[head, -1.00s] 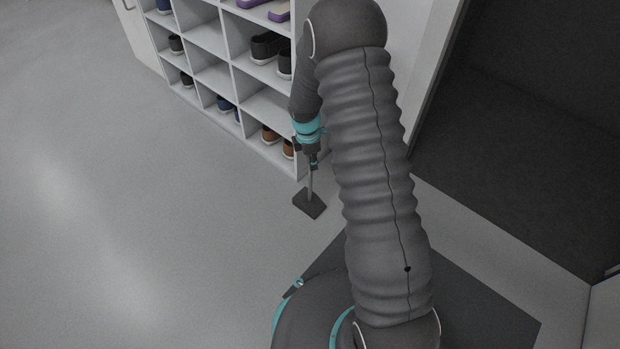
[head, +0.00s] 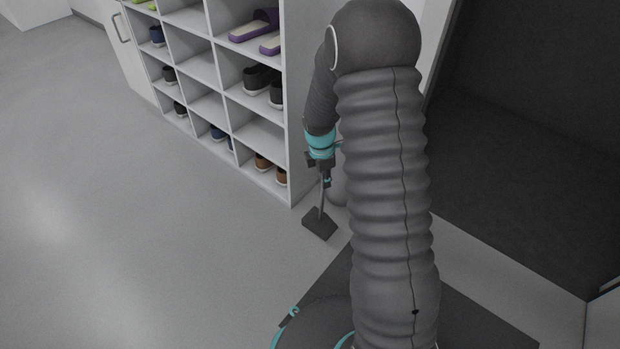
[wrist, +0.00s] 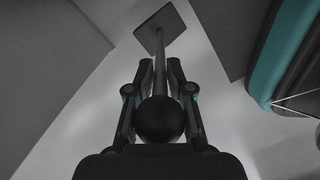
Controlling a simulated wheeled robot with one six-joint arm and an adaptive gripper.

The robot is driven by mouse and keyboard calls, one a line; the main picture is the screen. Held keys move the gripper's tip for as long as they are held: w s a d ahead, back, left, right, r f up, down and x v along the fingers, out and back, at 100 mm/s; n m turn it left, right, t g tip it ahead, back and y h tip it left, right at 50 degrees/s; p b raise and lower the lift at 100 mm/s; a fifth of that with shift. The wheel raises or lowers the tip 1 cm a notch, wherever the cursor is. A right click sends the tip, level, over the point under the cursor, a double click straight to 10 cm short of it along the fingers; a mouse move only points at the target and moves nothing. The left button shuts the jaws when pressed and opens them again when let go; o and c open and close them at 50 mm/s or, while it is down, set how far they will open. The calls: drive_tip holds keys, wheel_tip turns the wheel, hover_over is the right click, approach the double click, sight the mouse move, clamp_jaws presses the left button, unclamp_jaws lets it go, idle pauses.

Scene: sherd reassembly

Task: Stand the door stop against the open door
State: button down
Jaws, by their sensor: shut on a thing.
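The door stop (head: 320,223) has a dark, flat block base, a thin rod and a dark round knob. My gripper (head: 325,180) is shut on its rod. The stop hangs roughly upright, its base close to the floor; I cannot tell whether it touches. In the wrist view the knob (wrist: 160,119) sits between the fingers of my gripper (wrist: 160,72), nearest the camera, with the base beyond at the top. A dark doorway (head: 530,150) lies at the right. My arm covers much of the area beside it, and I cannot clearly make out the door leaf.
A white shoe rack (head: 297,150) with several shoes stands just left of my gripper. A white cabinet (head: 122,55) with a handle is at its far end. A dark mat (head: 480,315) lies on the floor around my base. The grey floor at left is clear.

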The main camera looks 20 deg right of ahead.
drive_tip(key=s+d+r, duration=0.3)
drive_tip(key=d+r, duration=0.1)
drive_tip(key=d, duration=0.1)
drive_tip(key=a+f+m+g+y+p, duration=0.1)
drive_tip(key=a+m+p, duration=0.4)
drive_tip(key=a+m, duration=0.5)
drive_tip(key=shift+m, duration=4.2)
drive_tip(key=shift+w, duration=0.15)
